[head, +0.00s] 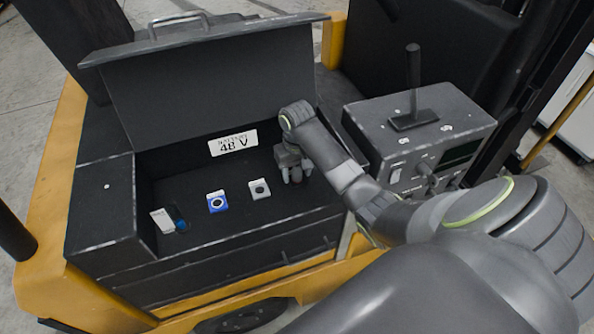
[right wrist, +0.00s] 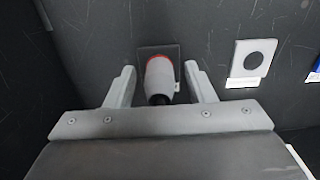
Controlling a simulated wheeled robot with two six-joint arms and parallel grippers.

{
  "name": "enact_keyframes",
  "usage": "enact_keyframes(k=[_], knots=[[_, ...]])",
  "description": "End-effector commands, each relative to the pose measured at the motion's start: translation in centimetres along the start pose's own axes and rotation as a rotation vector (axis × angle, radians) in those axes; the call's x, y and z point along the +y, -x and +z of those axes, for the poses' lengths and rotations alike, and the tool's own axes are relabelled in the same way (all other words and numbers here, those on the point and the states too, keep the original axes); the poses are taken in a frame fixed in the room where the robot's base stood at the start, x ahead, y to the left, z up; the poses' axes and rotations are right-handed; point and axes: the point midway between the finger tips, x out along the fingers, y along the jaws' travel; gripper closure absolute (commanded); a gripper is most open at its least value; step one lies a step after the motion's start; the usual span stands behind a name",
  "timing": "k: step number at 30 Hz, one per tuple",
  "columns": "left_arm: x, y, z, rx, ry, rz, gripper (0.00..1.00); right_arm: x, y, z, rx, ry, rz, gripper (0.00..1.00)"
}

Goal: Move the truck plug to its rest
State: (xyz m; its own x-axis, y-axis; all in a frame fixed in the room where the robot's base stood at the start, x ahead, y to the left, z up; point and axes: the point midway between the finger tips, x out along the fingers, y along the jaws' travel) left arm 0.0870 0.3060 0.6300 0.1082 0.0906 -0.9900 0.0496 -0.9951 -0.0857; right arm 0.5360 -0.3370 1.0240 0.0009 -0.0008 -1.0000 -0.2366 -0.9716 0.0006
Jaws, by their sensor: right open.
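The truck plug (right wrist: 160,78) is a grey cylinder with a red ring and a dark tip. In the right wrist view it sits at a dark square plate (right wrist: 174,54) on the wall of the open battery box. My right gripper (right wrist: 160,84) is open, with one finger on each side of the plug and a gap on both sides. In the head view my right gripper (head: 295,176) reaches down into the right end of the box and mostly hides the plug. Which fitting is the rest cannot be told. My left gripper is not in view.
The raised lid (head: 210,90) stands behind. A control box with a lever (head: 420,118) stands at right.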

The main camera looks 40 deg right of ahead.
Motion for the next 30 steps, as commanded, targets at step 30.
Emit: enact_keyframes(k=[30], knots=[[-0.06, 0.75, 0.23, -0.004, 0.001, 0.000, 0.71, -0.02, 0.00, 0.00, 0.000, 0.000, 0.000, 0.51]])
